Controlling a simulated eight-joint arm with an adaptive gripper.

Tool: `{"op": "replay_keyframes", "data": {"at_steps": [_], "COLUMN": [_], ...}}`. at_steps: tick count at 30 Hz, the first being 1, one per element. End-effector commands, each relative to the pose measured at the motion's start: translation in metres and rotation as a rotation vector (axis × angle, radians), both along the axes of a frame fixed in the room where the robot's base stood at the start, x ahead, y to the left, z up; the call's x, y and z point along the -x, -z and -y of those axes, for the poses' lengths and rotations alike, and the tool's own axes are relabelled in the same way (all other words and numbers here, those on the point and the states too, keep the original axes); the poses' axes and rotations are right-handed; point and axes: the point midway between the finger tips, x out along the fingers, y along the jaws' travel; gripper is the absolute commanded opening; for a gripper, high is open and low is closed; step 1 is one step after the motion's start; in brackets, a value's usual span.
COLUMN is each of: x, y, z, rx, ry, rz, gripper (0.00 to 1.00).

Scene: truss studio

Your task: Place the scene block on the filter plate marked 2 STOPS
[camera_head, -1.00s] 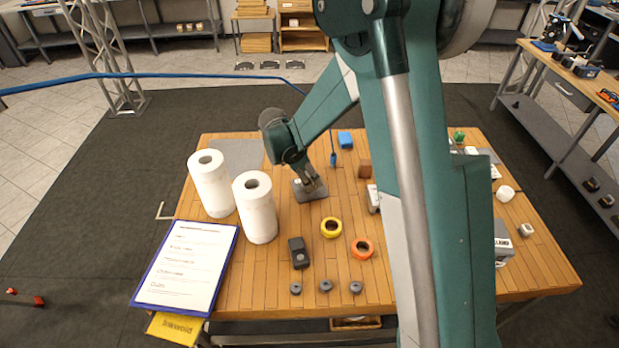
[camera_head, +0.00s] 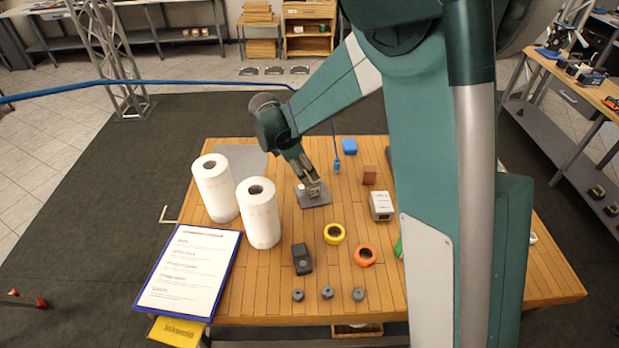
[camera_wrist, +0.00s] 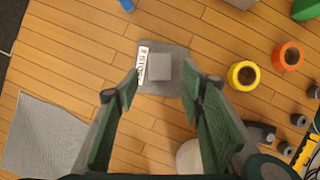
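The filter plate (camera_wrist: 178,86) is a flat grey square on the wooden table with a white label reading 2 STOPS along its left side in the wrist view. It also shows in the head view (camera_head: 322,202). The scene block (camera_wrist: 159,67), a small grey block, appears to sit on the plate beside the label. My gripper (camera_wrist: 161,68) is open above the plate, with its green fingers spread to either side of the block and a gap on each side. In the head view my gripper (camera_head: 312,184) partly hides the block.
Two white paper rolls (camera_head: 259,213) stand left of the plate. A grey-white box (camera_head: 381,206), brown block (camera_head: 369,175), yellow ring (camera_head: 334,234) and orange ring (camera_head: 365,256) lie to the right. A dark handheld device (camera_head: 301,259) lies in front. My arm hides the table's right side.

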Motion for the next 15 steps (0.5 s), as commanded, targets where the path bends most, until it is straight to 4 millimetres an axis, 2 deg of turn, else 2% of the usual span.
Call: {"op": "replay_keyframes", "data": {"at_steps": [6,15], "x": [0.004,0.006], "y": [-0.027,-0.039], "z": [-0.01,-0.015], "rx": [0.0,0.0], "ry": [0.0,0.0], "rz": [0.0,0.001], "gripper": [0.39,0.39]}}
